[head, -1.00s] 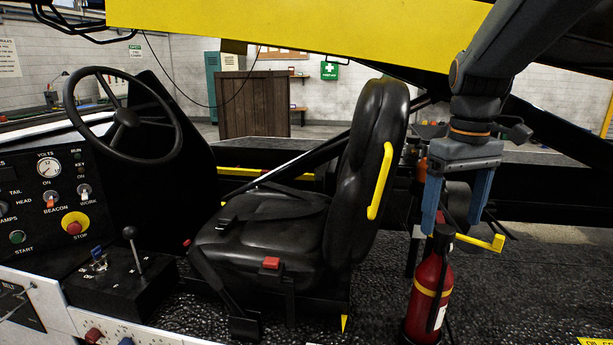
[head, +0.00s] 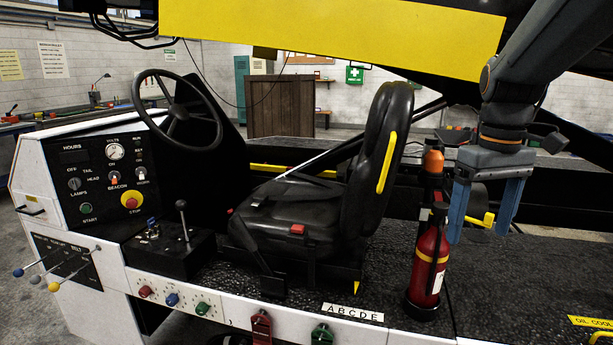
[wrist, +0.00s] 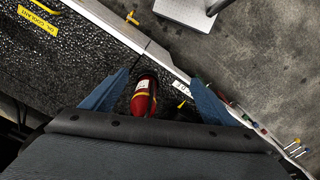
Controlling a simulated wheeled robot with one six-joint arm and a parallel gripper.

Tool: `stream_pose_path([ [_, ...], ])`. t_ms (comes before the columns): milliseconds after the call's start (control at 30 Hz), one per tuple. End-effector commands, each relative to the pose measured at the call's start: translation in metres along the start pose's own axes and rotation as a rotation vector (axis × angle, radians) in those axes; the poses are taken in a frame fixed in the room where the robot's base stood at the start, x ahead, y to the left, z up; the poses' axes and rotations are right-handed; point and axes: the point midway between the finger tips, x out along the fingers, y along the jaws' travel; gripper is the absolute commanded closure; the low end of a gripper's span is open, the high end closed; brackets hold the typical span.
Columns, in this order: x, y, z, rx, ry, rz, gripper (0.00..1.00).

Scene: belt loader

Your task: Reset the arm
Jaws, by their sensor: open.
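My gripper (head: 484,233) hangs pointing down at the right of the head view, its two blue fingers apart and nothing between them. My dark grey arm comes down to it from the upper right. A red fire extinguisher (head: 428,262) with a yellow band stands upright on the black deck, just left of my gripper in the head view. In the wrist view my open gripper (wrist: 160,80) shows both blue fingers, with the red extinguisher (wrist: 144,95) seen beyond and between them.
A yellow beam (head: 330,35) crosses above. Colored knobs (head: 172,299) line the front edge.

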Motion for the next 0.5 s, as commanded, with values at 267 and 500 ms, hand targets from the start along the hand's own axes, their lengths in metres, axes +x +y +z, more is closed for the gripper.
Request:
stream_pose_path([
  [267, 0.04, -0.021, 0.001, 0.043, 0.015, 0.006, 0.2],
  [500, 0.091, -0.06, 0.007, 0.087, 0.041, 0.013, 0.2],
])
